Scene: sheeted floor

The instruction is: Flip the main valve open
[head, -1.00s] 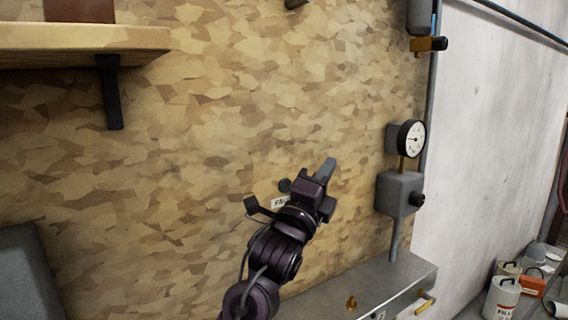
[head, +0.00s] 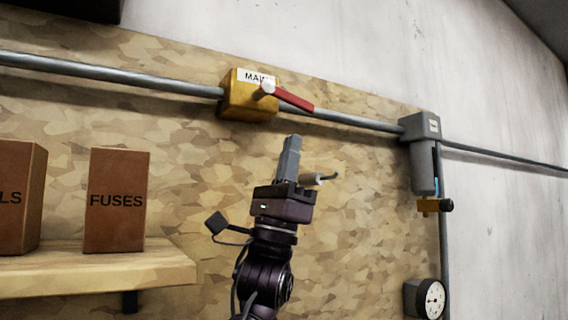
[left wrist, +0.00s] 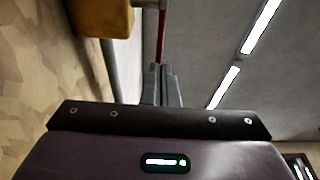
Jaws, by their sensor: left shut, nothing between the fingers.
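The main valve (head: 249,101) is a yellow block on a grey pipe, high on the wall board, with a white label that reads "MAIN" in part. Its red lever (head: 293,99) points right and slightly down, close to the line of the pipe. My left gripper (head: 292,142) points up below the valve, fingers shut and empty, apart from the lever in the head view. In the left wrist view the shut fingers (left wrist: 162,75) point toward the red lever (left wrist: 161,38), with the yellow valve (left wrist: 102,15) at upper left. I cannot tell whether they touch. My right gripper is not in view.
A wooden shelf (head: 95,270) at lower left holds a brown "FUSES" box (head: 116,200) and another box (head: 20,196). A grey unit (head: 423,160) hangs on the pipe at right, above a gauge (head: 431,299). A grey peg (head: 319,179) sticks out beside my gripper.

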